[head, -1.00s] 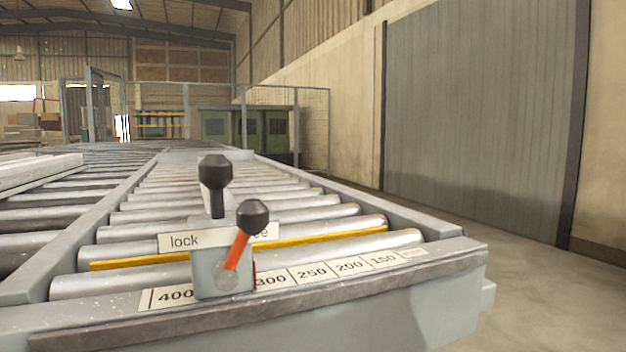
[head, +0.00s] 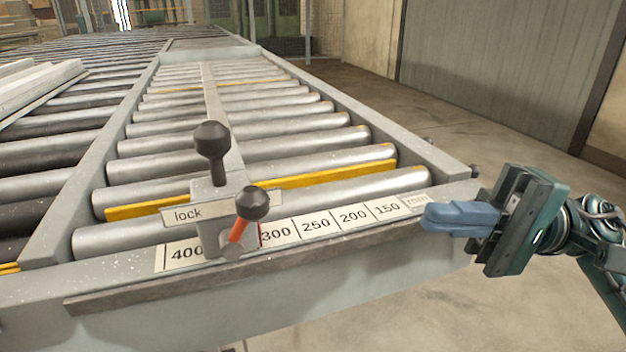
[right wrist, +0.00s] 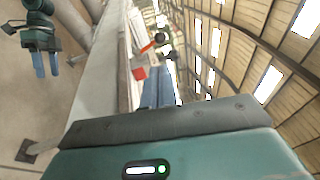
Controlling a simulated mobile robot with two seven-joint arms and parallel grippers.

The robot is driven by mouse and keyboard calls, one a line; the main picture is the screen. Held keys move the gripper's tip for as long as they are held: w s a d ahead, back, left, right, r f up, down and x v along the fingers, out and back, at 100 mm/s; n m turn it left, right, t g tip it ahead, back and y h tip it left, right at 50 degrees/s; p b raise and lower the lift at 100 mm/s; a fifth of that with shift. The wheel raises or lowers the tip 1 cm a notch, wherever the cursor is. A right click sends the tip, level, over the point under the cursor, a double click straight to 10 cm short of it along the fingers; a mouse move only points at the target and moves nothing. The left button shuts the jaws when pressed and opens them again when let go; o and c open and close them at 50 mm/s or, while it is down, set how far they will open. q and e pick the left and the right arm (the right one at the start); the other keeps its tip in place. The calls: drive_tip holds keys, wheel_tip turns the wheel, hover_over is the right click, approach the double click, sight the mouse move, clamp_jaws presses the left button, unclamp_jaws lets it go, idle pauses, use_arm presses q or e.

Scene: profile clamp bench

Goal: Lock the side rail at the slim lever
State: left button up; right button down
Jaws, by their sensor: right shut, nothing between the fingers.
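The clamp block (head: 211,225) sits on the front edge of the roller bench. Its slim orange lever (head: 238,232) has a dark knob (head: 253,203) and leans up and right. A thicker dark knob (head: 211,139) stands upright behind it. The label behind reads "lock" at left (head: 187,215); its right part is hidden by the knob. My right gripper (head: 430,216) is shut and empty at the bench's right front corner, well right of the lever. The right wrist view shows its blue fingers (right wrist: 157,92) and the orange lever (right wrist: 152,44) beyond. My left gripper (right wrist: 47,64) shows there at upper left; its opening is unclear.
A scale strip (head: 316,226) with numbers from 400 to 150 runs along the front edge. A long rail (head: 221,110) runs back over the rollers from the clamp. Pale profiles (head: 40,90) lie at the left. Floor at the right is clear.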

idle(0.3)
drive_tip(key=p, duration=0.6)
approach(245, 225)
wheel_tip(245, 225, up, 4)
drive_tip(key=a, duration=0.3)
use_arm(q)
drive_tip(key=shift+w+d+f+g, duration=0.15)
drive_tip(key=shift+w+d+g, duration=0.45)
drive_tip(key=shift+d+g, duration=0.3)
use_arm(e)
drive_tip(key=shift+s+a+f, duration=0.3)
drive_tip(key=shift+s+a, duration=0.25)
drive_tip(key=shift+a, duration=0.2)
use_arm(q)
drive_tip(key=shift+s+f, duration=0.1)
